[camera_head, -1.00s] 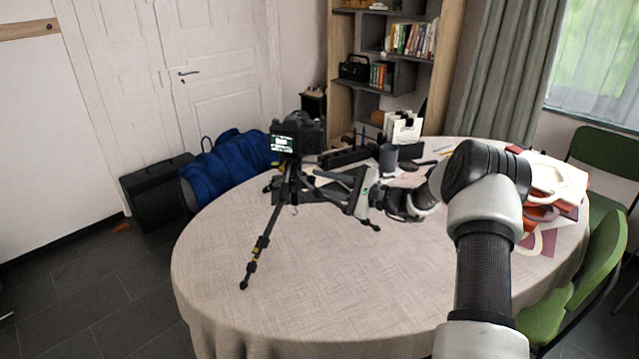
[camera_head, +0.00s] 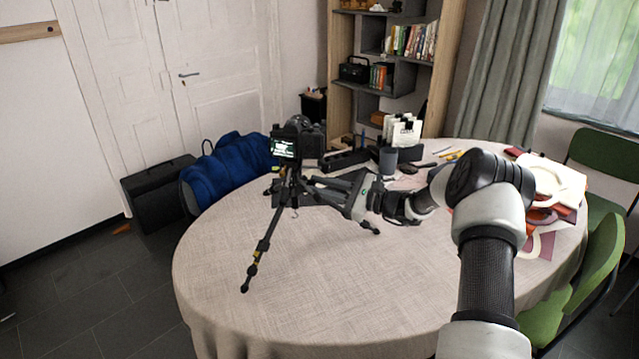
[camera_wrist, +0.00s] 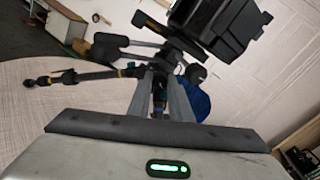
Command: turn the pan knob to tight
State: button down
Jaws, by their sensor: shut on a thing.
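The black tripod (camera_head: 264,243) stands on the round table with a camera (camera_head: 298,140) on its head; its lit screen faces me. In the wrist view the camera (camera_wrist: 222,24) is at the upper right and a tripod leg (camera_wrist: 80,76) stretches left. My gripper (camera_head: 303,181) reaches in from the right at the tripod head, just below the camera. In the wrist view my two fingers (camera_wrist: 160,82) point at the tripod head and are closed on a small dark part, the pan knob (camera_wrist: 158,98). The fingers hide most of the knob, so its turn position cannot be read.
The cloth-covered table (camera_head: 300,300) is clear in front. A grey cup (camera_head: 388,160), pens and a card holder (camera_head: 405,135) stand behind my gripper. Papers and a white ring-shaped thing (camera_head: 555,180) lie at the right. Green chairs (camera_head: 590,270) stand at the right edge.

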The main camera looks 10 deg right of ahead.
jog(key=shift+m, duration=0.3)
jog(key=c, duration=1.9)
grip_release()
jog(key=v, duration=1.7)
jog(key=shift+s+p, duration=0.2)
jog(key=shift+p, duration=0.1)
jog(key=shift+d, duration=0.1)
